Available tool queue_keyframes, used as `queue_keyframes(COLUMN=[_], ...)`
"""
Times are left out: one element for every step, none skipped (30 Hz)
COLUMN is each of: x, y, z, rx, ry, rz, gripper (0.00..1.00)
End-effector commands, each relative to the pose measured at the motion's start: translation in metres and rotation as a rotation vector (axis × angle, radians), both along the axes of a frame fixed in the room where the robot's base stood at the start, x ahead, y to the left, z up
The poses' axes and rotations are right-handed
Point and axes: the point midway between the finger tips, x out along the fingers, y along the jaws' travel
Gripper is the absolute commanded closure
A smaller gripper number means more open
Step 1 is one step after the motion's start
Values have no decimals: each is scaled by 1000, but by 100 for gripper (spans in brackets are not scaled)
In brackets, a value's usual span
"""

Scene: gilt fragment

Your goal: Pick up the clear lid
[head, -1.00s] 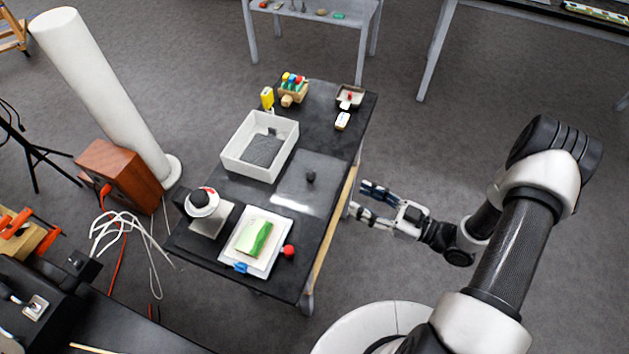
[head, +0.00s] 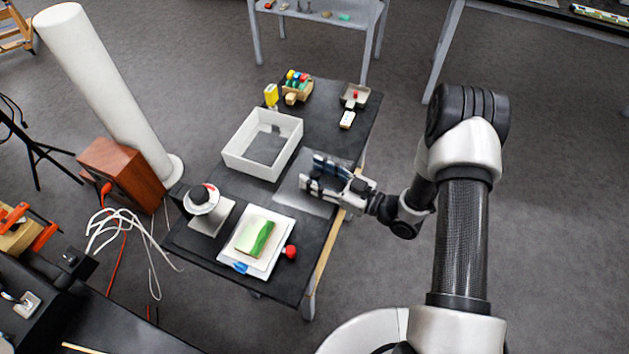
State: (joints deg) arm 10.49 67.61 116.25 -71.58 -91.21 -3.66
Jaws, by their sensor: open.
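The clear lid (head: 291,196) lies flat on the black table (head: 202,254), to the right of the white bin. It looks like a pale see-through sheet, and its dark knob is hidden behind my gripper. My gripper (head: 309,172) is open and extends from the right over the lid, its fingers pointing left. I cannot tell how high it is above the lid or whether the knob is between the fingers.
The white bin (head: 231,161) with a grey patch inside stands close left of my gripper. A white board (head: 277,259) with a green-and-cream block lies in front, a red ball (head: 290,252) beside it. A white-topped device (head: 201,200) stands left; small toys (head: 297,88) are at the back.

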Motion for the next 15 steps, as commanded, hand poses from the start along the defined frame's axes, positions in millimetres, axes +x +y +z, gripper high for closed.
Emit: queue_keyframes(x=[2,3,3,3,3,3,3,3,3,3,3,3,3,3,3], y=[4,5,5,5,5,5,5,5,5,5,5,5,5,5,5], z=[0,0,0,0,0,0,0,0,0,0,0,0,0,0,0], rx=[0,0,0,0,0,0,0,0,0,0,0,0,0,0,0], ry=[-1,0,0,0,0,0,0,0,0,0,0,0,0,0,0], rz=[1,0,-1,-1,-1,-1,-1,-1,-1,-1,-1,-1,-1,-1,-1], gripper=[54,54,54,54,54,54,54,54,54,56,58,61,63,65,68])
